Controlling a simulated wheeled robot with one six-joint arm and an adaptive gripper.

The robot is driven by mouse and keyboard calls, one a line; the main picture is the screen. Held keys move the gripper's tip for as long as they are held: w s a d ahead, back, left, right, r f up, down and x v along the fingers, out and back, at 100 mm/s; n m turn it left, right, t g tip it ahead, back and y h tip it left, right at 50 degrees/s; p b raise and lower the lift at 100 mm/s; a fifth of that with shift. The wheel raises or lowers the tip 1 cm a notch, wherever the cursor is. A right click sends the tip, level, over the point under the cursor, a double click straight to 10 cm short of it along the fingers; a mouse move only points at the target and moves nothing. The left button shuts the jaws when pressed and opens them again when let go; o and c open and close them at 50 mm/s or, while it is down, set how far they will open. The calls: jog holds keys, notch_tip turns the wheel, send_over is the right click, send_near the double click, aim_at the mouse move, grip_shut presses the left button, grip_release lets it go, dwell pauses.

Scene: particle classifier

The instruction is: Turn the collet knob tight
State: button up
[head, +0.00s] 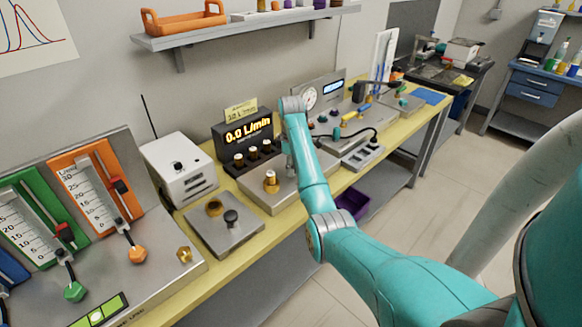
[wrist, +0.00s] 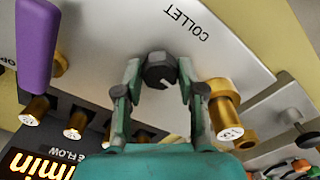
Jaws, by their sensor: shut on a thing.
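The collet knob (wrist: 160,70) is a small dark round knob with a white mark on its face. It sits on a grey metal panel (wrist: 215,45) beside the upside-down word COLLET in the wrist view. My gripper (wrist: 160,84) has one finger on each side of the knob and is shut on it. In the head view my teal arm reaches down over the metal box (head: 252,197), and the knob is hidden there.
A brass fitting (wrist: 224,110) stands close to the right of my gripper, and a purple part (wrist: 36,45) hangs at the left in the wrist view. The flow display (head: 247,134) reads 0.0 L/min behind the box. A plate with a black knob (head: 231,217) lies left of it.

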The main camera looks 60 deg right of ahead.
jog(key=m, duration=0.4)
jog(key=shift+m, duration=0.3)
jog(key=m, duration=0.4)
jog(key=shift+d+m, duration=0.1)
jog(key=shift+m, duration=0.2)
jog(key=m, duration=0.4)
jog(key=shift+m, duration=0.3)
jog(key=m, duration=0.9)
jog(key=shift+s, duration=0.1)
jog(key=m, duration=0.3)
jog(key=shift+m, duration=0.3)
jog(key=m, duration=0.3)
jog(key=shift+m, duration=2)
